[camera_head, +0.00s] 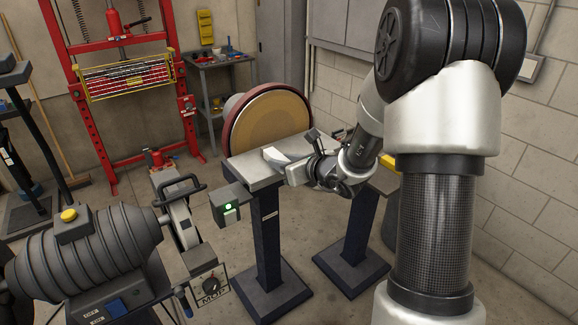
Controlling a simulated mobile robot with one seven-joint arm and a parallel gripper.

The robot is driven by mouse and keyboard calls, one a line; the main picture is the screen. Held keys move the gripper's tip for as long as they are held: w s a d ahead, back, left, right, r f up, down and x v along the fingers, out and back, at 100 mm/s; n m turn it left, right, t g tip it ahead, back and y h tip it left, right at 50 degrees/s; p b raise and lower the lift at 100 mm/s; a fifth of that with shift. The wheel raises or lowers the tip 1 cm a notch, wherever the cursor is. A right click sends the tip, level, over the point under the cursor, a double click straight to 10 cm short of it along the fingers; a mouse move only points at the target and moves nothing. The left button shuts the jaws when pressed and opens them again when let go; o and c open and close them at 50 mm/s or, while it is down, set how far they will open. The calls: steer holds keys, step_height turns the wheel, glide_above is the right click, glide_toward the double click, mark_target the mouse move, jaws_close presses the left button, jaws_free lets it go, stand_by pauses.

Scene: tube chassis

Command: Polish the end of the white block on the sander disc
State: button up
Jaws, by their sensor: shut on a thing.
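The sander disc (268,122) is a large tan round face with a dark red rim, standing upright behind a grey work table (246,172). The white block (271,154) is just above or on that table, in front of the disc's lower part. My gripper (287,167) comes in from the right and is shut on the white block. The block's left end shows; the rest is partly hidden by the gripper. I cannot tell whether the block's end touches the disc or whether its underside touches the table.
A switch box with a green light (229,208) hangs at the table's front left corner. A grey motor machine (90,255) marked MOP stands at the front left. A red press frame (125,80) and a small shelf table (215,65) stand at the back. Open floor lies between.

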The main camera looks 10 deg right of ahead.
mark_target(271, 151)
steer(key=w, duration=0.1)
steer(key=w+a, duration=0.1)
steer(key=w, duration=0.1)
steer(key=shift+a+f+b, duration=0.15)
steer(key=shift+f+b, duration=0.05)
steer(key=shift+b, duration=0.2)
steer(key=shift+w+a+r, duration=0.1)
steer(key=shift+w+a, duration=0.1)
steer(key=shift+w, duration=0.25)
steer(key=shift+w+a, duration=0.15)
steer(key=shift+w, duration=0.3)
steer(key=shift+w+a+b, duration=0.25)
steer(key=shift+w+b, duration=0.15)
steer(key=shift+w, duration=0.15)
steer(key=shift+r+b, duration=0.1)
steer(key=shift+b, duration=0.2)
stand_by(0.9)
steer(key=shift+b, duration=1.95)
stand_by(2.7)
